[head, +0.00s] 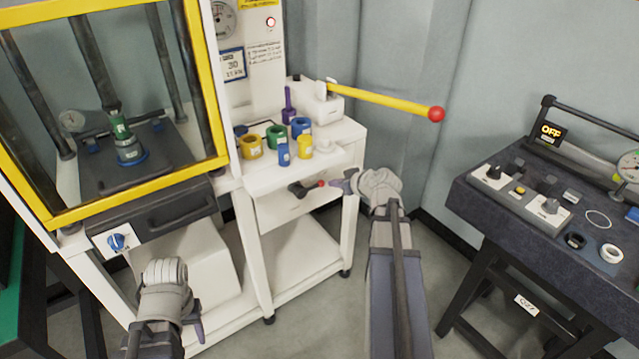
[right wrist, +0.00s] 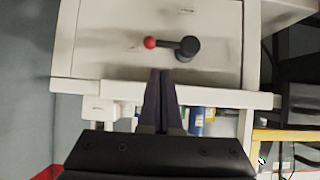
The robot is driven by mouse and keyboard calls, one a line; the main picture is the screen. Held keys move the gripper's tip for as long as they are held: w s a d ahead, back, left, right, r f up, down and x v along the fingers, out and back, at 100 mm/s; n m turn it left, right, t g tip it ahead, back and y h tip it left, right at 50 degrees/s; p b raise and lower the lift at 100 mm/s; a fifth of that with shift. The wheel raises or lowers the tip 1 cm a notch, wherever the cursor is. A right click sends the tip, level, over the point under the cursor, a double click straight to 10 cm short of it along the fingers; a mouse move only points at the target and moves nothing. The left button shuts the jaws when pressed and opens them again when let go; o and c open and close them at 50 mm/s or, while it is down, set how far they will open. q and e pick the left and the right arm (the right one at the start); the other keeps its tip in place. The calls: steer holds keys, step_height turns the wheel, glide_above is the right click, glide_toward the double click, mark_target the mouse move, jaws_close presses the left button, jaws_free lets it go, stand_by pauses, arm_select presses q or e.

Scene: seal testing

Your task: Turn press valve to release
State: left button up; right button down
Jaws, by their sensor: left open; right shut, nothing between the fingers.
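The press valve is a dark lever with a red ball tip (head: 305,187) on the white front panel below the shelf. In the right wrist view, the valve (right wrist: 180,46) has its lever roughly level, red ball to the left of its dark hub. My right gripper (head: 340,184) is just right of the red ball in the head view. Its fingers (right wrist: 163,75) are shut and empty, pointing at the panel beside the lever; I cannot tell whether they touch it. My left gripper (head: 165,325) is open, low in front of the press cabinet, away from the valve.
Several coloured rings and cylinders (head: 277,137) stand on the shelf above the valve. A yellow pump handle with a red ball (head: 385,101) sticks out right. The yellow-framed press (head: 127,175) is left, with a blue knob (head: 117,242) below. A dark bench (head: 540,230) stands right.

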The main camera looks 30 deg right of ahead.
mark_target(320, 183)
steer(key=b+x, duration=0.5)
steer(key=x, duration=0.4)
steer(key=shift+f, duration=0.15)
steer(key=shift+w+a+f+b, duration=0.1)
steer(key=shift+w+f+b, duration=0.1)
steer(key=shift+w+b, duration=0.2)
steer(key=shift+r, duration=0.1)
